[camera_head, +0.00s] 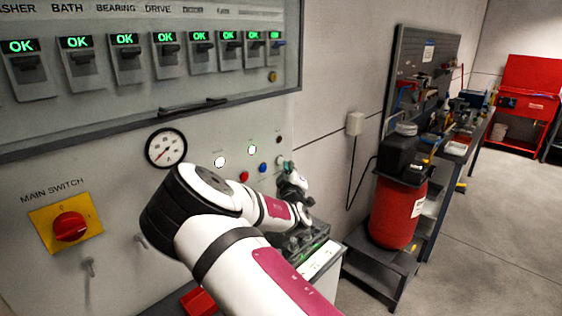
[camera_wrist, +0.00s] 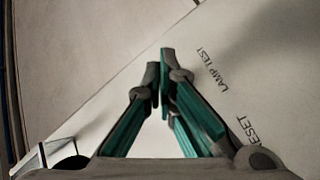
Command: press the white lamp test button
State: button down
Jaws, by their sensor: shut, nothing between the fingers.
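The printed words LAMP TEST (camera_wrist: 211,72) are just right of the tips, with RESET (camera_wrist: 254,132) lower right. A small pale spot at the gripper tip in the head view looks like the white lamp test button (camera_head: 281,159), partly hidden. I cannot tell whether the tips touch it.
Nearby on the panel are a red button (camera_head: 244,176), a blue button (camera_head: 263,168), two lit white round lights (camera_head: 220,161), a gauge (camera_head: 166,148) and a red main switch (camera_head: 70,226). A red drum (camera_head: 397,212) stands right, with open floor beyond.

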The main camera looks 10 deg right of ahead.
dwell(0.3)
jog(key=s+d+p, duration=0.1)
jog(key=s, duration=0.1)
jog(key=s+d+p, duration=0.2)
dwell(0.5)
dwell(0.4)
